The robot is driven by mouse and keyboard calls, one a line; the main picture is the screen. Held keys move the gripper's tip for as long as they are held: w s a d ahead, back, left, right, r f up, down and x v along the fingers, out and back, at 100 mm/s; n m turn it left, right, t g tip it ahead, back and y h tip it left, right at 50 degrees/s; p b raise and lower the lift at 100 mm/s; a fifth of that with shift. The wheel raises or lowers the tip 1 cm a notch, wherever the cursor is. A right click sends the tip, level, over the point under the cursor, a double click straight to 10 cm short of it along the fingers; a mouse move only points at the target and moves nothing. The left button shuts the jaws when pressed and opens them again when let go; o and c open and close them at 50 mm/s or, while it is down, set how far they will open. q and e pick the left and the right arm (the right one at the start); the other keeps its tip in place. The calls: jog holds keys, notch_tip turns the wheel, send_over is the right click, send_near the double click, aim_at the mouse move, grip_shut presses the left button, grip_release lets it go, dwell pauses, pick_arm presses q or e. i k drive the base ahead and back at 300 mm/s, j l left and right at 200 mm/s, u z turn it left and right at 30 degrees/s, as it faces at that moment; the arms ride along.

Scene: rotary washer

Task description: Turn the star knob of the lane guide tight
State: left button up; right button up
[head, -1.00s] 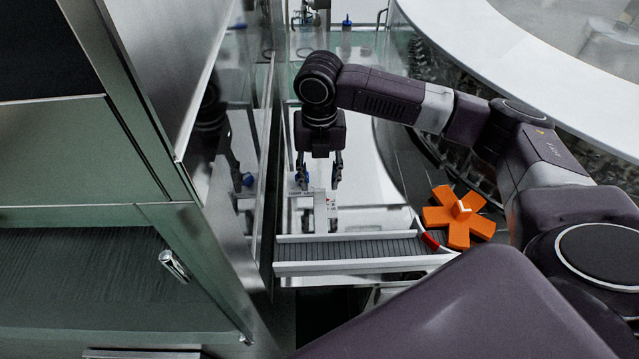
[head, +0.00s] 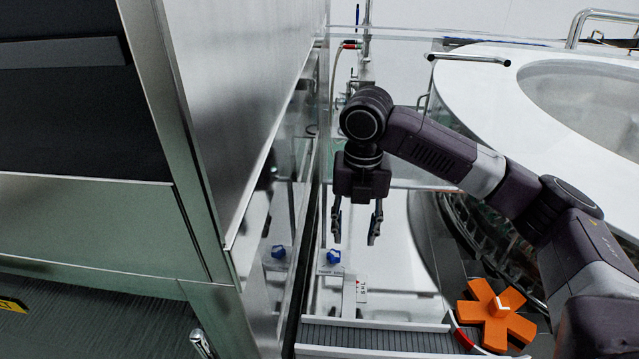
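The star knob (head: 333,256) is small and blue and sits on the lane guide (head: 349,296), a pale bracket with printed labels beside the steel cabinet wall. My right gripper (head: 356,238) points down with its two fingers apart and nothing between them. In the head view its left fingertip shows just above the knob, and the gap between the fingers lies up and to the right of it. I cannot tell the height between fingertip and knob. My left gripper is not in view.
A steel cabinet (head: 195,110) fills the left, and its glossy side mirrors the knob. An orange star wheel (head: 496,314) lies at lower right beside a grey conveyor (head: 375,338). The large round washer (head: 480,85) with a white rim stands at right.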

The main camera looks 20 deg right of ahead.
aim_at(333, 256)
jog(key=k+j, duration=0.5)
jog(key=k, duration=0.2)
jog(key=k+j, duration=0.5)
jog(key=k, duration=0.15)
